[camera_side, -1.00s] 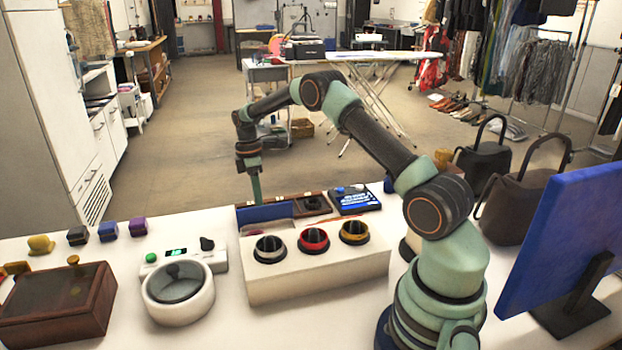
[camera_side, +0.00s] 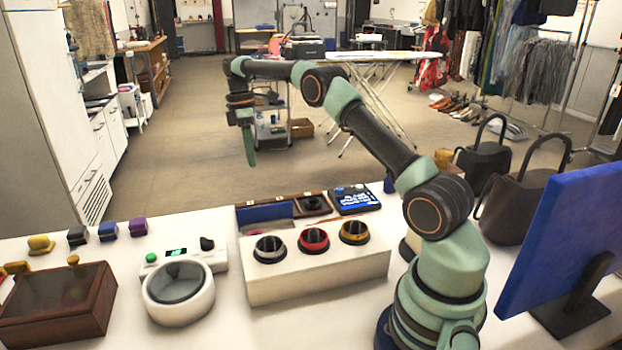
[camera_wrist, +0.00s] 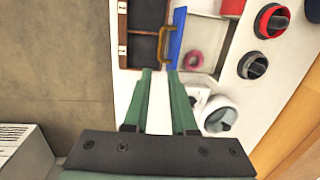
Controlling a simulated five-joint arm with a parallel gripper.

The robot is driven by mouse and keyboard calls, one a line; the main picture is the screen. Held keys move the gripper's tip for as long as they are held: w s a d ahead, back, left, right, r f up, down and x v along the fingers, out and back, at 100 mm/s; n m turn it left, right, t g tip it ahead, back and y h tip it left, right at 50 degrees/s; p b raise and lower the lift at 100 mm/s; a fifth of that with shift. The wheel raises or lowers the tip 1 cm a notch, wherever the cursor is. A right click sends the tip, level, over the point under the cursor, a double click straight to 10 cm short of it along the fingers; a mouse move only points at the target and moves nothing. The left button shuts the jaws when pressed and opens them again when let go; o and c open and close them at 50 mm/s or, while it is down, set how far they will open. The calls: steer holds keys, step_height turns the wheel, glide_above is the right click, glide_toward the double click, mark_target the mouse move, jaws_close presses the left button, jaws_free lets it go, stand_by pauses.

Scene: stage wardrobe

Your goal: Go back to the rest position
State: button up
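My gripper (camera_side: 252,160) hangs in the air, fingers down, above and behind the back edge of the white table (camera_side: 215,290). My arm reaches out from the right in the side view. In the wrist view the two green fingers of my gripper (camera_wrist: 160,72) stand apart with nothing between them. Bare white tabletop shows through the gap.
A wooden divided case (camera_side: 314,205) with a blue panel (camera_side: 265,213) lies below. A white block with several dials (camera_side: 313,240), a white bowl device (camera_side: 178,290) and a wooden box (camera_side: 55,310) stand nearer. Handbags (camera_side: 515,205) stand right. The air around my gripper is clear.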

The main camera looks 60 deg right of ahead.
steer(key=shift+r, duration=0.1)
steer(key=s+a+r+m+t+h, duration=0.1)
steer(key=s+a+r+m+t, duration=0.1)
steer(key=s+a+r, duration=0.3)
steer(key=s+a+r+m+t, duration=0.1)
steer(key=s+a+r+m, duration=0.2)
steer(key=a+r, duration=0.35)
steer(key=s+a+f+m+t, duration=0.1)
steer(key=s+a+m+t, duration=0.1)
steer(key=s+a, duration=0.2)
steer(key=s+a+f+m+t, duration=0.2)
steer(key=s+a, duration=0.1)
steer(key=s, duration=0.7)
steer(key=shift+a+f, duration=0.3)
steer(key=shift+a, duration=0.05)
